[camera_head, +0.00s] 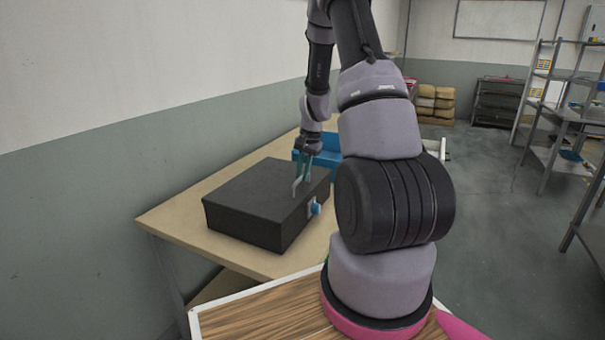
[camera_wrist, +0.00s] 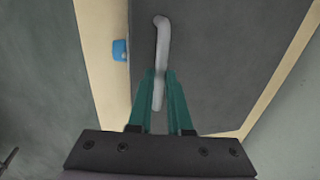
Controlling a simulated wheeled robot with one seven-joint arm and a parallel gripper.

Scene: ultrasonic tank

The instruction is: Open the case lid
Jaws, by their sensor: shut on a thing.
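The dark grey case (camera_head: 258,196) sits on the wooden table, and its lid (camera_head: 262,187) lies flat and looks closed. A light grey handle (camera_head: 296,186) stands on the lid near its right edge. My gripper (camera_head: 306,172) is at this handle. In the wrist view my gripper's green fingers (camera_wrist: 160,76) are shut on the handle (camera_wrist: 161,40), one on each side. A blue latch (camera_head: 314,208) is on the case's right-hand side; it also shows in the wrist view (camera_wrist: 120,50).
A blue bin (camera_head: 318,161) stands on the table (camera_head: 165,216) behind the case. The wall runs close along the table's left side. Metal shelves (camera_head: 565,115) stand at the far right, with open floor between.

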